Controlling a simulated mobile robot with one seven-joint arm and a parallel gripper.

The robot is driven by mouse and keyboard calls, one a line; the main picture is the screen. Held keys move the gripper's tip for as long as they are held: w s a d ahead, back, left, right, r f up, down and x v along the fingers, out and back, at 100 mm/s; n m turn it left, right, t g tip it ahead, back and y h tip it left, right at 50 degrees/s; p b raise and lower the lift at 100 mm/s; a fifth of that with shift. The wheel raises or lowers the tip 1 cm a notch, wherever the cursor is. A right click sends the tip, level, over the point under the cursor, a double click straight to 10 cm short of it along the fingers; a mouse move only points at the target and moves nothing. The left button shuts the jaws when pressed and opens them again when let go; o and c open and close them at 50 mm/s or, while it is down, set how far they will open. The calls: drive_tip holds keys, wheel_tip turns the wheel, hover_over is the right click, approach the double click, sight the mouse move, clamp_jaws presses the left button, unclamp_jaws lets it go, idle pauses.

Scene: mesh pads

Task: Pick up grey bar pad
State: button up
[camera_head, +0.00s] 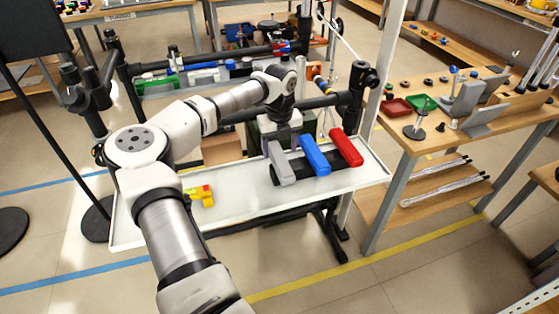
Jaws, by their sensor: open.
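The grey bar pad (281,166) lies at the left of a row of bar pads on the white tray (240,196). A blue bar pad (315,156) and a red bar pad (346,147) lie to its right, all across a dark base (300,168). My gripper (279,142) points down at the far end of the grey bar pad. Its jaws are open, but the fingertips are small and partly hidden, so I cannot tell whether they touch the pad.
A yellow and red piece (199,195) lies on the tray's left part, beside my arm. Behind the tray is a rack with black rails (235,54). A wooden bench (450,115) with several small parts stands at the right. The tray's middle is bare.

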sight(280, 158)
drive_tip(key=f, duration=0.1)
drive_tip(key=f+p, duration=0.1)
drive_tip(key=f, duration=0.1)
drive_tip(key=f+p, duration=0.1)
drive_tip(key=shift+w+f, duration=0.35)
drive_tip(key=shift+f, duration=0.45)
drive_tip(key=shift+f, duration=0.25)
drive_tip(key=c, duration=1.2)
drive_tip(key=shift+c, duration=0.4)
drive_tip(key=shift+r, duration=0.15)
